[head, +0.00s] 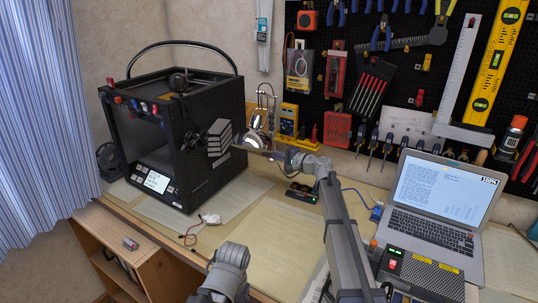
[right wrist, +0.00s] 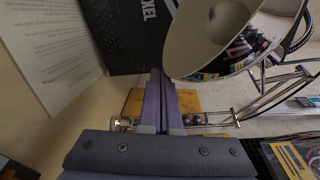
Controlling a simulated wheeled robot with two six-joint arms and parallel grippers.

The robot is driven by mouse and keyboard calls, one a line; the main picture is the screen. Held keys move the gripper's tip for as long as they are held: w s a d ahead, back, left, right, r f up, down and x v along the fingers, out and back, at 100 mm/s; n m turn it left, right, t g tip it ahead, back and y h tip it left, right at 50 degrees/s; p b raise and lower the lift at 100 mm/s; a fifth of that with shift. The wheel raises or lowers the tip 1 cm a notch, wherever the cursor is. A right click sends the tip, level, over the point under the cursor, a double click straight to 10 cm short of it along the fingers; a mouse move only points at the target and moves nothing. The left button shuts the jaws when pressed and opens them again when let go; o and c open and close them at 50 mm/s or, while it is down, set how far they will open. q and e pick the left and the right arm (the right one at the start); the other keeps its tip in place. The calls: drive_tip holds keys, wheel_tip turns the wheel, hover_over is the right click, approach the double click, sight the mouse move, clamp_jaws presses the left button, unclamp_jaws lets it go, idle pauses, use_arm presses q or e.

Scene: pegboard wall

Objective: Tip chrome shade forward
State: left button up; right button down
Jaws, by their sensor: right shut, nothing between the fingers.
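The chrome shade (head: 256,137) belongs to a desk lamp standing just right of the black 3D printer. In the right wrist view the shade (right wrist: 212,35) fills the top right, showing its pale inside and mirror-like outer surface. Its thin metal lamp arm (right wrist: 275,88) runs off to the right. My right gripper (head: 240,148) is shut and empty at the shade, in front of its lower part. In the wrist view the closed fingers (right wrist: 157,78) lie just left of the shade's rim; I cannot tell whether they touch. My left gripper is out of view.
The black 3D printer (head: 165,140) stands close left of the shade. A yellow multimeter (head: 289,119) is behind the lamp. An open laptop (head: 440,205) and a power supply box (head: 418,275) sit at right. The desk's front middle (head: 278,245) is mostly clear.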

drive_tip(key=w+d+f+b, duration=0.1)
drive_tip(key=w+d, duration=0.1)
drive_tip(key=w, duration=0.1)
use_arm(q)
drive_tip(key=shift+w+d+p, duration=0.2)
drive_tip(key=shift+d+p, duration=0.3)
drive_tip(key=shift+p, duration=0.05)
use_arm(e)
drive_tip(key=v, duration=0.9)
drive_tip(key=shift+s+r, duration=0.15)
